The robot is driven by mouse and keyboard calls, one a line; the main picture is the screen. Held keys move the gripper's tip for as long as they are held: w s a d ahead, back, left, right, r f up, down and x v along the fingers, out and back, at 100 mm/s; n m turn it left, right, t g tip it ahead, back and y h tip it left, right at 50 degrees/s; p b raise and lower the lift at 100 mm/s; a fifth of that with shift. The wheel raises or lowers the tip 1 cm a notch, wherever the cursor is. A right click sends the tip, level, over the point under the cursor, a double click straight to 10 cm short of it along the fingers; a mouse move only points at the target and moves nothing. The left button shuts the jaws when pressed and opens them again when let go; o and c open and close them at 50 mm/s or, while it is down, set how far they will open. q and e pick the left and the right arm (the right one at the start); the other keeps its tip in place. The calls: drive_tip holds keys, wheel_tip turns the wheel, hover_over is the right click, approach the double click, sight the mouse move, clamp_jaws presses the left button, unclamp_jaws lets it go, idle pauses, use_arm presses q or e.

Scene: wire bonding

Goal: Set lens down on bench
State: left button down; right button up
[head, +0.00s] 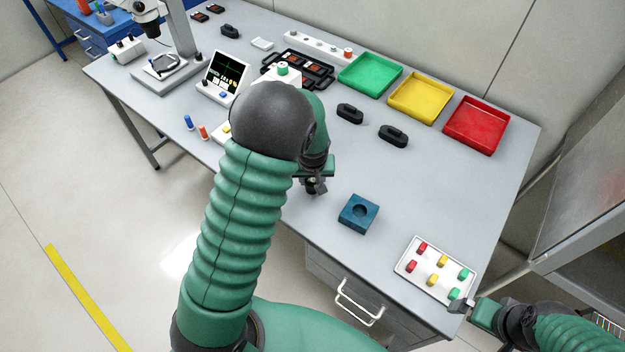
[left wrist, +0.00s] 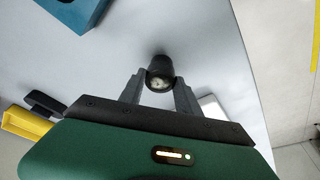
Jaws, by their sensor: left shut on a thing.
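The lens (left wrist: 160,73) is a small dark cylinder with a pale, glassy end. In the left wrist view it sits between the two grey fingers of my left gripper (left wrist: 159,84), which is shut on it. In the head view my left gripper (head: 316,187) is over the front part of the grey bench (head: 415,190), left of the blue block, partly hidden by my own arm. I cannot tell whether the lens touches the bench. My right gripper (head: 462,306) is at the lower right, by the corner of a white tray; its finger opening is unclear.
A blue block (head: 358,213) with a round recess stands right of the left gripper. The white tray (head: 407,264) holds several coloured pieces. Green (head: 370,74), yellow (head: 419,98) and red (head: 477,125) bins line the back.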

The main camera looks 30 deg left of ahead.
use_arm(q)
drive_tip(key=shift+f, duration=0.6)
drive_tip(key=shift+w, duration=0.1)
drive_tip(key=c, duration=0.9)
unclamp_jaws()
drive_tip(key=shift+o, duration=0.2)
